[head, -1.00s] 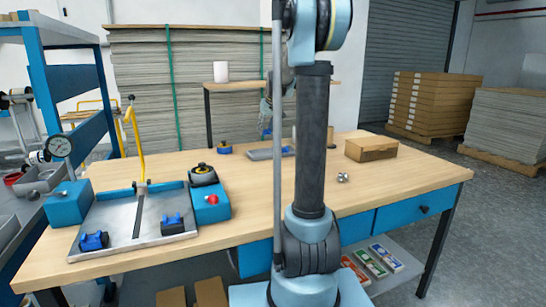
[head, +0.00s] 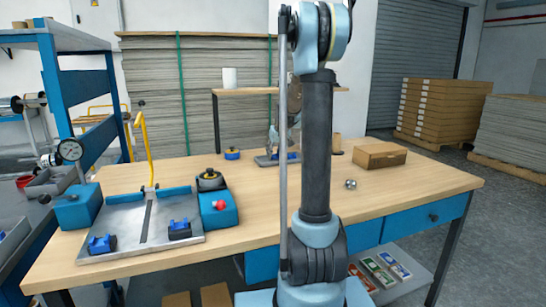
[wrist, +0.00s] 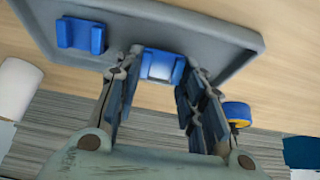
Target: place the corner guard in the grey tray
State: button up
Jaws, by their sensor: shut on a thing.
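The corner guard (wrist: 162,66) is a small blue bracket with a pale, shiny middle. My gripper (wrist: 164,76) is shut on it, one finger at each side, in the wrist view. The guard shows over the grey tray's (wrist: 225,35) near rim; whether it touches the tray floor I cannot tell. Another blue bracket (wrist: 80,35) lies in the tray to the left. In the head view the grey tray (head: 264,161) is at the back of the table, partly hidden by my arm, with my gripper (head: 272,138) just above it.
A blue-and-yellow tape roll (head: 232,153) stands left of the tray. A cardboard box (head: 380,155) and small metal balls (head: 351,184) are to the right. A metal jig plate (head: 125,238) with two blue brackets fills the left front.

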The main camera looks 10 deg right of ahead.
jog(key=shift+f, duration=0.4)
jog(key=o, duration=0.7)
jog(key=shift+o, duration=0.2)
jog(key=v, duration=1.2)
